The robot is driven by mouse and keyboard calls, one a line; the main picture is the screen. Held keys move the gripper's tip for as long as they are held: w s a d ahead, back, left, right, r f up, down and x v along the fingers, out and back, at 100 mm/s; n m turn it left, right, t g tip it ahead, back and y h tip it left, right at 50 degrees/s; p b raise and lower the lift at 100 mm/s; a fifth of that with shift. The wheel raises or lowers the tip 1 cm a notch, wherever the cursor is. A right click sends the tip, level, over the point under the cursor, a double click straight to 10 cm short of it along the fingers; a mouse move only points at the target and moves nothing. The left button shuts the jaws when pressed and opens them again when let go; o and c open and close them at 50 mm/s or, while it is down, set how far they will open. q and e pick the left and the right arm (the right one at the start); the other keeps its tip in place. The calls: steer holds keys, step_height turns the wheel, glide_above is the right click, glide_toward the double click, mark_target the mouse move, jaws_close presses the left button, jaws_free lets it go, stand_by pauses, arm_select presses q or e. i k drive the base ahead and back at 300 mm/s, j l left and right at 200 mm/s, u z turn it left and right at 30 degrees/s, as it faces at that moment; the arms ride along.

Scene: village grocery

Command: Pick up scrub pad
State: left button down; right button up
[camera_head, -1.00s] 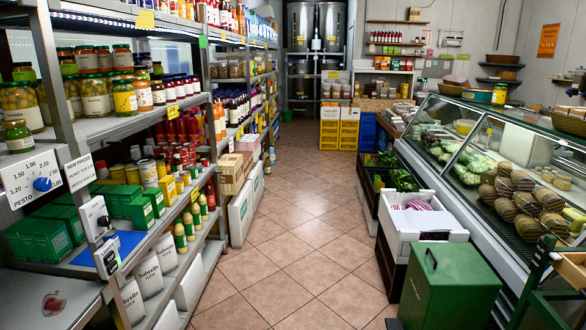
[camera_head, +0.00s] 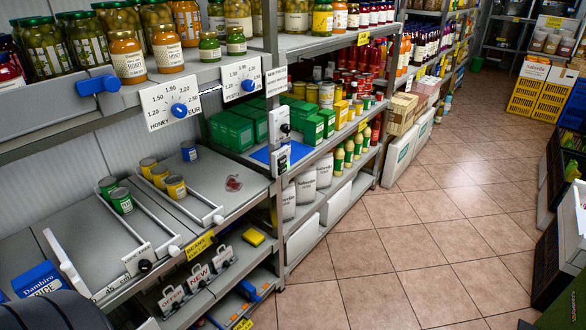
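A small yellow block (camera_head: 253,237) lies on the lower shelf at the left, below the tray shelf with cans. It may be the scrub pad, but it is too small to tell. A blue item (camera_head: 247,290) sits on the shelf beneath it, partly in shadow. I cannot tell what it is. Neither of my grippers shows in this view.
Several cans (camera_head: 174,187) stand in divided trays on the middle shelf. Small signs (camera_head: 198,277) stand near the yellow block. Jars (camera_head: 128,57) fill the top shelf. The tiled aisle floor (camera_head: 400,240) is clear. Dark crates stand at the right edge.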

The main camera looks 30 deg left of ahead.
mark_target(253, 237)
steer(key=u, duration=1.3)
